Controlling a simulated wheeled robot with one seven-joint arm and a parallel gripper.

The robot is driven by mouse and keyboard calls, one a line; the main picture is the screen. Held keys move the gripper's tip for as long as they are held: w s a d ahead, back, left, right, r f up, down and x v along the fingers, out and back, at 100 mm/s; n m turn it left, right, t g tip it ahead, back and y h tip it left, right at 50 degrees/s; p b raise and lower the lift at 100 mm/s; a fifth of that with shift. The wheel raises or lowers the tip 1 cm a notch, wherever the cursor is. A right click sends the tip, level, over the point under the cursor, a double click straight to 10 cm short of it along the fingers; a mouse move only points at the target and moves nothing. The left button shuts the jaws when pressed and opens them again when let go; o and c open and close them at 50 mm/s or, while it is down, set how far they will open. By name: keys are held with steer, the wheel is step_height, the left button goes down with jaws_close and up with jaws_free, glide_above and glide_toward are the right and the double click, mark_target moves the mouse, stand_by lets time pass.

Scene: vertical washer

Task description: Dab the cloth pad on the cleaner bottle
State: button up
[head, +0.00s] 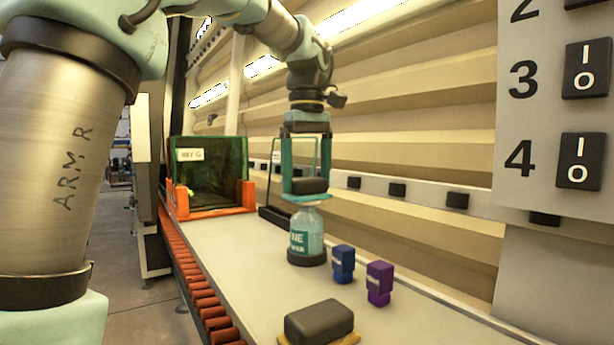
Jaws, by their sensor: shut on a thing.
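My gripper (309,172) points down over the bench with its fingers shut on a cloth pad (310,187). The pad has a dark block on top and a thin pale teal underside. The cleaner bottle (307,238) stands upright directly below, with clear bluish walls, a teal label and a dark base. The pad's underside is at the bottle's top. I cannot tell whether they touch or a thin gap is left. The bottle's top is partly hidden by the pad.
A second dark pad with a yellow underside (319,323) lies at the front. Blue (343,264) and purple (379,283) blocky pieces stand right of the bottle. A dark glass box with an orange frame (213,210) stands back left. Orange rollers (200,290) line the bench's left edge.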

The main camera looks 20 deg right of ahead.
mark_target(307, 179)
steer(key=shift+r, duration=0.15)
step_height(307, 179, up, 7)
steer(key=p, duration=0.7)
steer(key=shift+s, duration=0.1)
stand_by(0.8)
